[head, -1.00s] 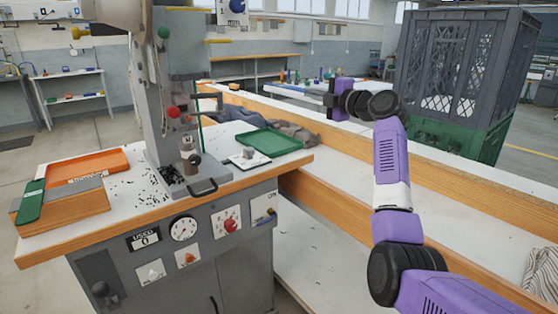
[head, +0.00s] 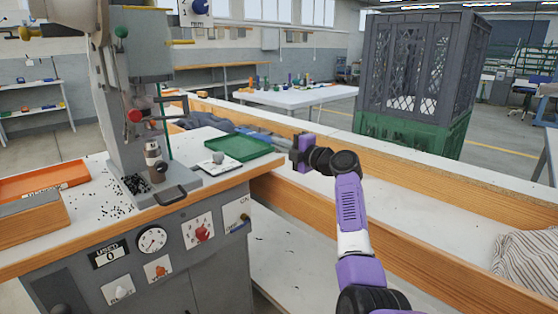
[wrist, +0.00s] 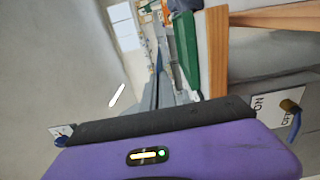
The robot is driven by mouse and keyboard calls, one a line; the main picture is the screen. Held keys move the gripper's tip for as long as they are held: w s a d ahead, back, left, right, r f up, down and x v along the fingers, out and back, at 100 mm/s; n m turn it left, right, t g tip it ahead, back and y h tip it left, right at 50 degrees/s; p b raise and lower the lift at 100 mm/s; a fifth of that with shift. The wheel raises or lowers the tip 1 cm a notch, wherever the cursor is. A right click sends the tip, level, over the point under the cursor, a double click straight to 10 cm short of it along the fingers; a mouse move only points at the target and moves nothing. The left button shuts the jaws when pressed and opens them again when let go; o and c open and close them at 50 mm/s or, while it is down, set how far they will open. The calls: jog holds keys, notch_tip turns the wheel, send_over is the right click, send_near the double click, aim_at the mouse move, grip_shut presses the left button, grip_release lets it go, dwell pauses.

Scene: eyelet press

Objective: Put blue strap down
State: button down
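I cannot make out a blue strap in my gripper in either view. My gripper (head: 300,152) is raised over the wooden-edged bench, right of the green tray. Its fingers are too small and dark in the head view to tell open from shut. The wrist view shows its purple body and a dark bar (wrist: 160,121), with no strap on it. A small blue piece (head: 245,217) hangs at the ON/OFF switch on the press cabinet; it also shows in the wrist view (wrist: 295,126). A blue-grey cloth (head: 205,122) lies behind the press table.
The press (head: 125,100) stands on the table with an orange tray (head: 45,180) at left and an empty green tray (head: 238,148) at right. Dark bits lie near the press. A grey crate (head: 415,65) on a green one stands behind the bench. Striped cloth (head: 527,260) lies at right.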

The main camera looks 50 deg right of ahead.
notch_tip(320, 180, down, 5)
jog(key=shift+f+b, duration=0.4)
jog(key=shift+b, duration=0.6)
jog(key=c, duration=1.7)
grip_release()
jog(key=shift+r, duration=0.1)
jog(key=s+p, duration=0.2)
jog(key=s, duration=1)
jog(key=shift+a+r, duration=0.2)
jog(key=shift+r, duration=0.05)
